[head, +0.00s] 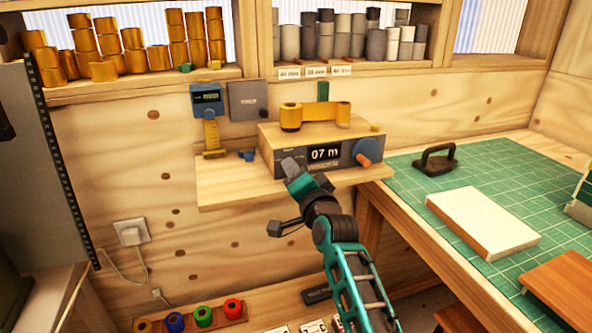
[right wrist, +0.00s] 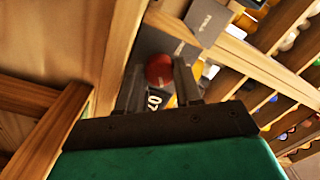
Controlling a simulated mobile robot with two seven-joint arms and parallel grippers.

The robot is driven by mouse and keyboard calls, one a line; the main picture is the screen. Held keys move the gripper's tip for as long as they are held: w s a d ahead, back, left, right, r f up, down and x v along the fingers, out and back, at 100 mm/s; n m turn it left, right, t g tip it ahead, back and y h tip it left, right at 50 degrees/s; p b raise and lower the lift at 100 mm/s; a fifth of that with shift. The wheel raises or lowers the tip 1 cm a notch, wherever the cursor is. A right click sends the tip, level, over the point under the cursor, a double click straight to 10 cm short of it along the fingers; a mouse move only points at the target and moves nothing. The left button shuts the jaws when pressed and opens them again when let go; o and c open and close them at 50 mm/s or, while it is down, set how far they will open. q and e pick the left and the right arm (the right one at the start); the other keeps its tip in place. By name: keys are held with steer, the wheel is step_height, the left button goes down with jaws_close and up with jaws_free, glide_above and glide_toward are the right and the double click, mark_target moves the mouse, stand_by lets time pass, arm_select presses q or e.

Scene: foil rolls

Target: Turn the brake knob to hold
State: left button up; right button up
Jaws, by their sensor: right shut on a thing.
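The rewinding machine (head: 288,140) is a wooden box with a dark front panel and a display (head: 325,153) reading 07 m. A round red knob (right wrist: 159,72) shows between my fingers in the right wrist view, beside the display (right wrist: 153,102). My right gripper (head: 291,165) is at the left part of the panel, shut on the red knob, and hides it in the head view. Which way the knob is turned cannot be made out. My left gripper is not in view.
A wooden shelf (head: 232,184) carries the machine. A blue gauge (head: 207,100) and a grey box (head: 248,101) are on the wall. Gold and grey rolls stand on upper shelves. At right, a green mat (head: 475,210) holds a white block (head: 482,222) and a black-handled tool (head: 436,160).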

stand_by(0.4)
steer(key=o, duration=1)
steer(key=shift+o, duration=0.2)
steer(key=shift+f, duration=0.1)
